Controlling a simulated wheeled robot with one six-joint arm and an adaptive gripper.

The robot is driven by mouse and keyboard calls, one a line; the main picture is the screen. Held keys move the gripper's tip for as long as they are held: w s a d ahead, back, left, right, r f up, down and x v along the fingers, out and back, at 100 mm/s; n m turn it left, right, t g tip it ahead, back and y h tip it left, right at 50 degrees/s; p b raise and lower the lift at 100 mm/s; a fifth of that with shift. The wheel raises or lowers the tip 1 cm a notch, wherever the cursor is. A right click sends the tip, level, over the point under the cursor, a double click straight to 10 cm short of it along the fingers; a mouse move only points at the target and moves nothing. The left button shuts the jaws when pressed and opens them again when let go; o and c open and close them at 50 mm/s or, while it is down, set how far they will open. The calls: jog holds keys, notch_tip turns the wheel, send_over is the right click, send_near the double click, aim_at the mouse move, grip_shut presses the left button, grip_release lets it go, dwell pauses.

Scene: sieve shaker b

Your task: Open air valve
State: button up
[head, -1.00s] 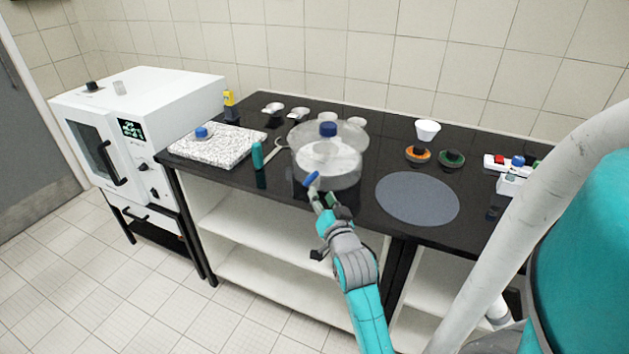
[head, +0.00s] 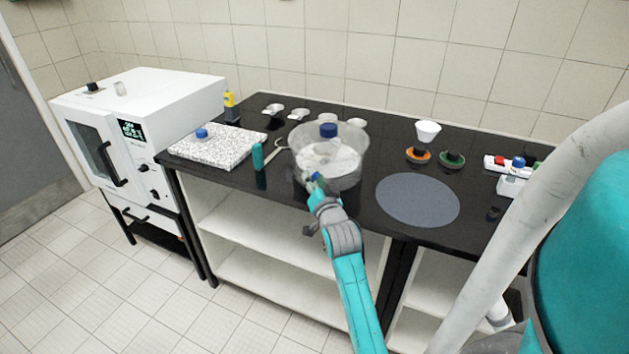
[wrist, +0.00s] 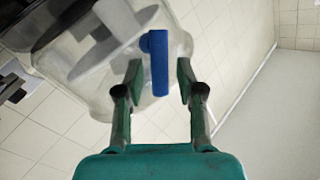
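The air valve is a blue handle (wrist: 158,62) on the side of a clear desiccator (head: 345,168). In the wrist view it stands between the two green fingers of my gripper (wrist: 157,78). The fingers are apart, with a visible gap on each side of the handle, so they do not touch it. In the head view my gripper (head: 316,182) is at the front of the desiccator, and only a bit of the blue handle shows past it. The desiccator's lid has a blue knob (head: 328,130) on top, and white material shows inside the vessel.
The desiccator stands near the front edge of the black bench (head: 375,225). A teal cylinder (head: 258,156) and a speckled slab (head: 222,150) are to its left. A grey round mat (head: 418,200) lies to its right. A white oven (head: 135,120) stands at far left.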

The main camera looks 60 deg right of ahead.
grip_shut()
jog(key=shift+w+r+n+g+y, duration=0.35)
jog(key=shift+n+g+y, duration=0.25)
jog(key=shift+n, duration=0.4)
jog(key=shift+w+n+g, duration=0.25)
jog(key=shift+n+g, duration=0.45)
jog(key=shift+g, duration=0.1)
jog(key=shift+o, duration=1.6)
grip_release()
jog(key=shift+a, duration=0.1)
jog(key=v, duration=1.2)
jog(key=shift+r, duration=0.2)
